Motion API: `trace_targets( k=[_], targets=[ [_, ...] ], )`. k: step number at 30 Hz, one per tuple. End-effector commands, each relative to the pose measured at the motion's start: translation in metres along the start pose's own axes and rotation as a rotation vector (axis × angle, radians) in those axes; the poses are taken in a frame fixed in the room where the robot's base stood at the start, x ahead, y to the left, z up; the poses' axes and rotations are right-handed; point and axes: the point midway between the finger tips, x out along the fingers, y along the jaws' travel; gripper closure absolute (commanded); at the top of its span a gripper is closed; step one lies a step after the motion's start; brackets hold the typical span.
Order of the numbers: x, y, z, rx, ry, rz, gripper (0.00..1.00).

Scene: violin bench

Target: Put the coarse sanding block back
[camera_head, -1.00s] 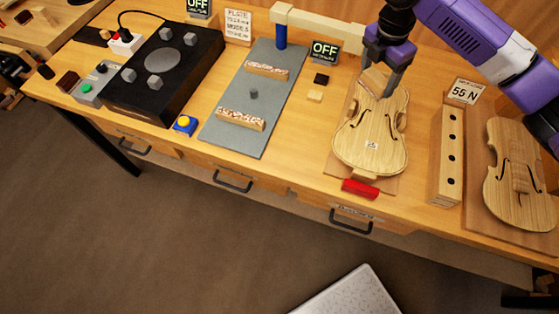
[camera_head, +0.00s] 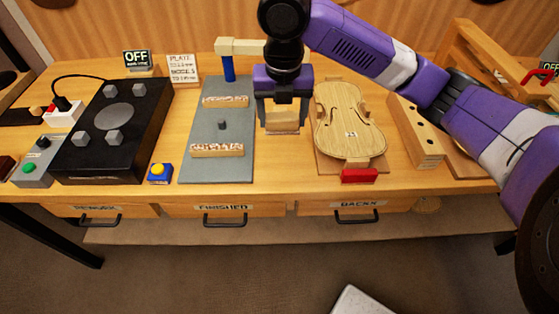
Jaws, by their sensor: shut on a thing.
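My gripper (camera_head: 283,117) points down and is shut on a tan block (camera_head: 283,118), one finger on each side of it. I take this for the coarse sanding block; no grit mark is readable. It is over the bench between the grey plate and the violin plate (camera_head: 347,118). A dark edge shows just below the block. I cannot tell whether the block touches the bench. My gripper and the block hide the bench right behind them.
The grey plate (camera_head: 206,165) with two speckled strips is left of my gripper. The violin plate lies close on the right, with a red clamp (camera_head: 359,176) at its front. A holed wooden block (camera_head: 417,135) stands further right. A beige beam (camera_head: 240,46) is behind.

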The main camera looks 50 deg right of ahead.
Motion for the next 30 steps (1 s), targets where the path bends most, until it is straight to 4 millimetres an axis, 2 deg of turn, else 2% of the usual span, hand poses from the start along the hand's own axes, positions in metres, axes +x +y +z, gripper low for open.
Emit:
trace_targets(
  k=[1, 3, 10, 12, 20, 27, 30],
  targets=[
    [0.015, 0.000, -0.003, 0.003, 0.006, 0.002, 0.69],
    [0.032, 0.000, -0.005, 0.003, 0.006, 0.002, 0.69],
    [0.084, 0.000, -0.011, 0.003, 0.004, 0.002, 0.69],
    [0.093, 0.000, -0.012, 0.003, 0.003, 0.001, 0.69],
    [0.109, -0.001, -0.013, 0.004, 0.000, -0.001, 0.69],
    [0.141, -0.001, -0.017, 0.004, 0.001, -0.001, 0.69],
    [0.146, 0.000, -0.017, 0.003, -0.001, 0.000, 0.69]
  ],
)
